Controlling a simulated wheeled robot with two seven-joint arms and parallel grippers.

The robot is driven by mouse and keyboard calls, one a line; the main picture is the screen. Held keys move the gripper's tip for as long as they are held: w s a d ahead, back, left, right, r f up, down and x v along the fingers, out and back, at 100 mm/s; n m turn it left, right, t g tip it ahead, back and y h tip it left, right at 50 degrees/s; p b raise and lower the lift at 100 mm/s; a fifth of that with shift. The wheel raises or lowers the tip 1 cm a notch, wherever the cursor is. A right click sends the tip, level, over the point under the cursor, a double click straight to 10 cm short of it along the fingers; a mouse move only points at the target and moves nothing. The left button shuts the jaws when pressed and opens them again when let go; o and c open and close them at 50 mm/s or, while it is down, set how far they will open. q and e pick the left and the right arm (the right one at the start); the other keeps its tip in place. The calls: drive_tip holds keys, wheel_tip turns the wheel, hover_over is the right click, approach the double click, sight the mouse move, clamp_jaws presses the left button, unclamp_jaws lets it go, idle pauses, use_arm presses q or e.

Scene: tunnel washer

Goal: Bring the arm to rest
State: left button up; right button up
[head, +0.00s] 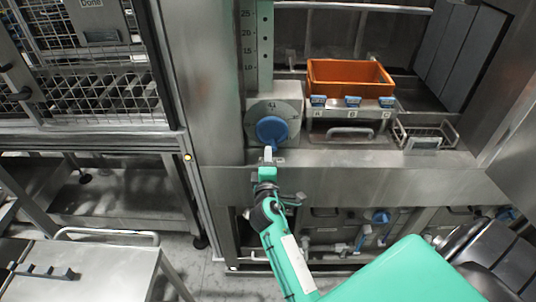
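My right arm is green and reaches up from the lower right in the head view. Its gripper (268,160) is just below the blue round knob (272,130) on a grey dial plate. The fingertips are close to the knob's pale lower end; I cannot tell whether they touch it. The fingers are too small to show whether they are open or shut. My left gripper is not in view.
An orange bin (350,76) stands on a steel shelf behind small blue-topped clips (352,101). A wire basket (426,135) is to its right. A mesh cage (95,90) and a steel cart (85,272) are at left. Pipes and valves run below the ledge.

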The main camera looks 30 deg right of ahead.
drive_tip(key=shift+s+a, duration=0.35)
drive_tip(key=shift+s, duration=0.3)
